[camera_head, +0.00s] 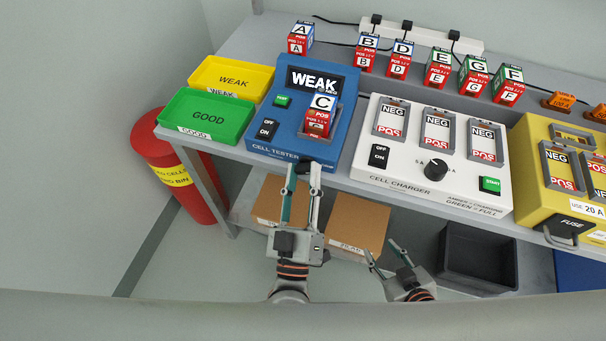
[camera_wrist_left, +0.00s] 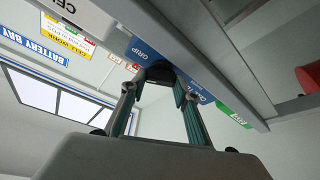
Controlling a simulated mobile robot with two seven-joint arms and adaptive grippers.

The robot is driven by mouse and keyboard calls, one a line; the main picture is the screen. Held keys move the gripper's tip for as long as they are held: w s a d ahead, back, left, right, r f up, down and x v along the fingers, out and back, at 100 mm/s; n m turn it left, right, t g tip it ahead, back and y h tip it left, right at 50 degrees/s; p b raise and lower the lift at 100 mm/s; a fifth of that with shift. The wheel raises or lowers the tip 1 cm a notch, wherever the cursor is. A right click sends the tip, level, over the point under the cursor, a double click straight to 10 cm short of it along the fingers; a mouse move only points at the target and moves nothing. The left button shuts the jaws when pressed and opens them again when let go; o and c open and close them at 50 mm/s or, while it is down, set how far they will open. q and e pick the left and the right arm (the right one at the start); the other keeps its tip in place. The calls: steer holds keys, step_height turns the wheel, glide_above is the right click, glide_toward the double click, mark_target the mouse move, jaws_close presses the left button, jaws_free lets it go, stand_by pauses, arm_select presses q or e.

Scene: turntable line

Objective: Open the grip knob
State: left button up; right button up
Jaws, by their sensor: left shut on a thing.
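The blue cell tester (camera_head: 285,152) stands at the front edge of the bench, its display reading WEAK and cell C (camera_head: 318,118) in its slot. My left gripper (camera_head: 302,172) is at the tester's front face. In the left wrist view its fingers (camera_wrist_left: 155,88) are shut on the black grip knob (camera_wrist_left: 158,71), beside a blue label reading GRIP. The knob's shape is partly hidden by the fingers. My right gripper (camera_head: 382,250) is low in front of the bench, its fingers apart and empty.
A green GOOD tray (camera_head: 215,137) and a yellow WEAK tray (camera_head: 255,97) are left of the tester. The white cell charger (camera_head: 405,175) is close on its right. Cardboard boxes (camera_head: 355,210) sit on the lower shelf. A red bin (camera_head: 150,147) stands at the left.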

arm_select(q)
steer(key=o, duration=1.1)
arm_select(e)
steer(key=shift+w+d+r, duration=0.1)
steer(key=shift+w+r, duration=0.2)
steer(key=shift+w, duration=0.1)
steer(key=shift+s+f, duration=0.1)
